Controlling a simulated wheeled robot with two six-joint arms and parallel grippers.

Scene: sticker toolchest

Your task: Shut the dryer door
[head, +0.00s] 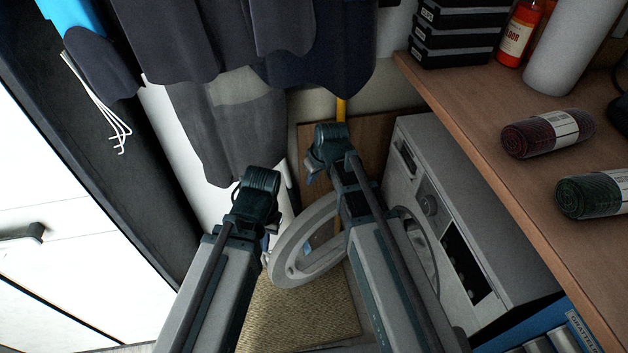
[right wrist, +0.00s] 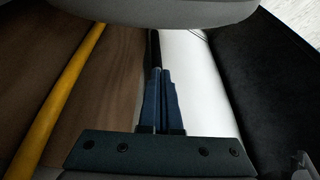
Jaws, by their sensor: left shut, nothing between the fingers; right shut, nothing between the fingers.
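The dryer (head: 405,178) is a white front-loading machine under the wooden counter, on the right of the head view. Its round door (head: 283,262) stands open, swung out to the left, with my right forearm crossing in front of part of it. My left gripper (head: 266,246) is beside the door's left rim, mostly hidden by its wrist; I cannot tell whether it touches. My right gripper (head: 310,179) is beyond the door, pointing down. In the right wrist view its blue fingers (right wrist: 161,100) are closed together and empty. A grey curved edge crosses that view's top.
Dark clothes (head: 240,120) hang above and left of the arms. A yellow pole (right wrist: 58,105) stands near my right gripper. The wooden counter (head: 470,125) holds rolled towels (head: 547,134), black boxes (head: 455,35) and an orange bottle (head: 517,35). A beige mat (head: 300,320) lies below the door.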

